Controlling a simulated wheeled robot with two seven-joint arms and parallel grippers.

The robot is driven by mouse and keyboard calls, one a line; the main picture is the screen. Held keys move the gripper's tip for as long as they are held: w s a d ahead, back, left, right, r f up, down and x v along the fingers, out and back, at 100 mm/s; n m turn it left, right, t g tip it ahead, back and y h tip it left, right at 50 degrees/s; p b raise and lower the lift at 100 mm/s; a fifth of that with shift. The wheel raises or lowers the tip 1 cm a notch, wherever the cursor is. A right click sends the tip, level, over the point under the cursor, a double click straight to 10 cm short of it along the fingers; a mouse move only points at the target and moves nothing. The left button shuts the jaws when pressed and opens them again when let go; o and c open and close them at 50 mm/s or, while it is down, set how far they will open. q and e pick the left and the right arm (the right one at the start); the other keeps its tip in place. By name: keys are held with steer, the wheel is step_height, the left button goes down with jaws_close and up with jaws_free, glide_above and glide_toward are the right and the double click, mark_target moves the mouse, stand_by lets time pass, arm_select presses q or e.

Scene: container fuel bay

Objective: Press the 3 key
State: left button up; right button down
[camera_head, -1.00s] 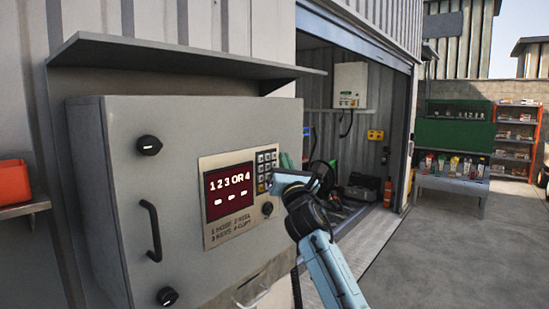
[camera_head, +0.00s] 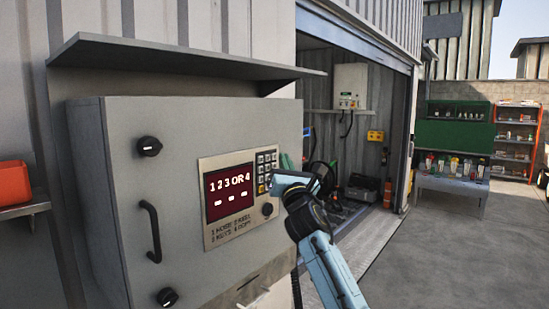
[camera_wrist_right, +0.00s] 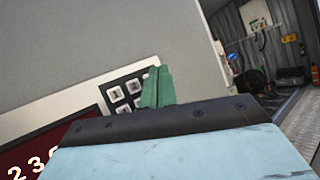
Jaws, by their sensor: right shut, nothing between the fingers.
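The keypad (camera_head: 266,168) sits at the upper right of the metal panel on the grey cabinet (camera_head: 125,190). The 3 key cannot be made out separately and seems hidden behind the fingers there. My left gripper is not in view.
A round black knob (camera_head: 267,209) is below the keypad. A black handle (camera_head: 151,231) is on the cabinet's left. A shelf-like hood (camera_head: 180,60) juts out above. An open container doorway and paved ground lie to the right.

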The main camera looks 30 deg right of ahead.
steer(key=shift+w, duration=0.1)
stand_by(0.7)
steer(key=shift+w+a, duration=0.2)
steer(key=shift+w, duration=0.1)
steer(key=shift+w+a+b, duration=0.15)
steer(key=shift+w+b, duration=0.2)
steer(key=shift+b, duration=0.2)
stand_by(0.5)
steer(key=shift+s+d+p, duration=0.35)
steer(key=shift+s+p, duration=0.3)
steer(key=shift+s, duration=0.1)
steer(key=shift+s+d+p, duration=0.3)
steer(key=shift+s+p, duration=0.2)
steer(key=shift+s, duration=0.25)
steer(key=shift+s+d+p, duration=0.35)
steer(key=shift+s+p, duration=0.15)
steer(key=shift+s, duration=0.3)
steer(key=shift+s+d+p, duration=0.3)
steer(key=shift+s+p, duration=0.2)
steer(key=shift+s, duration=0.25)
